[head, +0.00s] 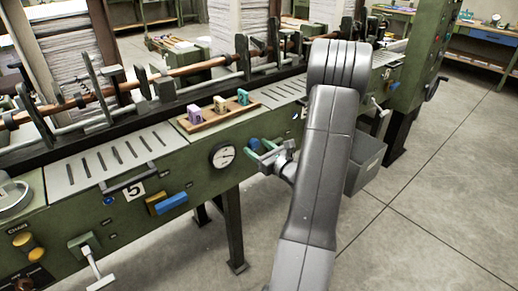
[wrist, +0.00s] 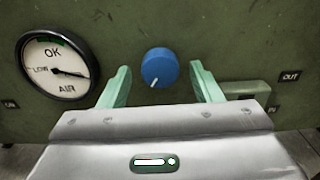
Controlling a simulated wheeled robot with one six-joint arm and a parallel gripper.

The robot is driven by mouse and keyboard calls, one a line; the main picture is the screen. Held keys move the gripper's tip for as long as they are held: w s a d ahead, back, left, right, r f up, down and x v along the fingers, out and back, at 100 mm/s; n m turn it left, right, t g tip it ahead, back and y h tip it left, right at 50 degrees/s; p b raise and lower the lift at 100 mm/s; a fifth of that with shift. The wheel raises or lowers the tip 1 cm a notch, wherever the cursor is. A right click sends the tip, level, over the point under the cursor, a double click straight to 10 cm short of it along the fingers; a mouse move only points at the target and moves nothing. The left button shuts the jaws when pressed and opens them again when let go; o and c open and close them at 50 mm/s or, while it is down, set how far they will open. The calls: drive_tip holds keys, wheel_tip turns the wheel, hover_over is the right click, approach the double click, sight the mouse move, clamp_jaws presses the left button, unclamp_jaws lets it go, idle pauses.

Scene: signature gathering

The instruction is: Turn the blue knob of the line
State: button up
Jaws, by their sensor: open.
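The blue knob (wrist: 159,67) is round, with a white pointer mark toward its lower left, and sits on the green machine panel. In the wrist view it lies between and a little beyond the two green fingers of my gripper (wrist: 160,86). The fingers are apart, one on each side, and I see no clear contact. In the head view my gripper (head: 266,155) is at the front panel just right of the gauge, and a bit of the blue knob (head: 254,144) shows beside the fingers.
The AIR gauge (wrist: 58,66) is left of the knob, its needle pointing right. A small lever block (wrist: 246,90) with IN and OUT labels is to the right. A wooden tray (head: 218,111) with coloured blocks rests above. A grey bin (head: 366,160) stands behind my arm.

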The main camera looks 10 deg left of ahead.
drive_tip(key=shift+c, duration=0.2)
drive_tip(key=c, duration=0.9)
drive_tip(key=shift+c, duration=0.2)
drive_tip(key=shift+f+b, duration=0.15)
drive_tip(key=shift+b, duration=0.25)
drive_tip(key=shift+f+n+b, duration=0.1)
drive_tip(key=shift+n+b, duration=0.5)
drive_tip(key=shift+b, duration=0.25)
drive_tip(key=shift+n+b, duration=0.7)
drive_tip(key=shift+b, duration=0.4)
drive_tip(key=n+b, duration=0.1)
drive_tip(key=b, duration=0.1)
drive_tip(key=shift+n+b, duration=0.35)
drive_tip(key=shift+n, duration=0.05)
drive_tip(key=shift+n+b, duration=0.7)
drive_tip(key=shift+b, duration=0.2)
drive_tip(key=shift+r, duration=0.2)
